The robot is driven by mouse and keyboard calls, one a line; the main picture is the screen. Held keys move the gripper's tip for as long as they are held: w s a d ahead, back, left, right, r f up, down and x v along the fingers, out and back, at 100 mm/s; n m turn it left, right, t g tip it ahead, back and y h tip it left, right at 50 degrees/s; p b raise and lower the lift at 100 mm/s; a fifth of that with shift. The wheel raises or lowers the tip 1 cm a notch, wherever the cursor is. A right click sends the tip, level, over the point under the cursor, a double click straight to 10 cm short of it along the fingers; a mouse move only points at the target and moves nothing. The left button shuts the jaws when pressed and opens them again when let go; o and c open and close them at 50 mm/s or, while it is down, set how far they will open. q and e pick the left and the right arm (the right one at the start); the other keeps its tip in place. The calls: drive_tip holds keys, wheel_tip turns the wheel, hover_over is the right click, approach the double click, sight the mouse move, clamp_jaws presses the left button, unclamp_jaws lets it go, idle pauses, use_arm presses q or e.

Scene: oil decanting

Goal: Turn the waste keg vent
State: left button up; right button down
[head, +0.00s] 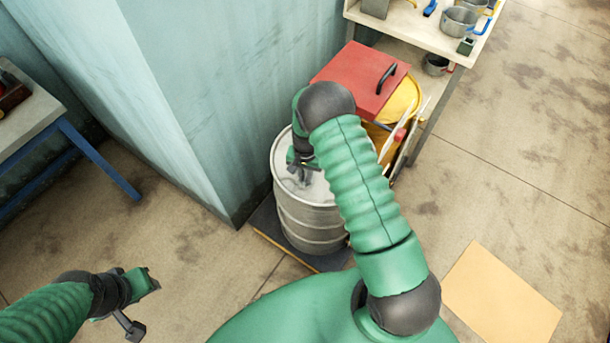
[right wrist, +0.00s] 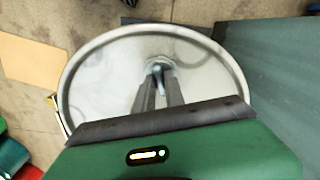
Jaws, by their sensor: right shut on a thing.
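The waste keg (head: 312,222) is a silver metal drum standing upright on a dark low platform (head: 268,228) beside the blue-green wall corner. Its round lid (right wrist: 100,75) fills the middle of the right wrist view. The keg vent (right wrist: 158,66) is a small grey metal fitting on the lid. My right gripper (head: 304,178) reaches down over the lid; in the right wrist view its two fingers (right wrist: 157,85) are shut on the vent, and their tips partly hide it. My left gripper (head: 146,300) hangs at the lower left, away from the keg; its jaw gap is unclear.
A red lidded box (head: 350,75) with a black handle and a yellow container (head: 402,100) stand just behind the keg. A workbench (head: 420,32) with metal pots is at the top right. A blue-legged table (head: 35,118) is at the left. A cardboard sheet (head: 500,298) lies on open floor.

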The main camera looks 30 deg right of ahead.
sight(305, 176)
drive_tip(key=shift+w+m, duration=0.1)
drive_tip(key=shift+m, duration=1.8)
drive_tip(key=c, duration=1.4)
unclamp_jaws()
wheel_tip(305, 176, up, 17)
drive_tip(key=shift+f, duration=0.1)
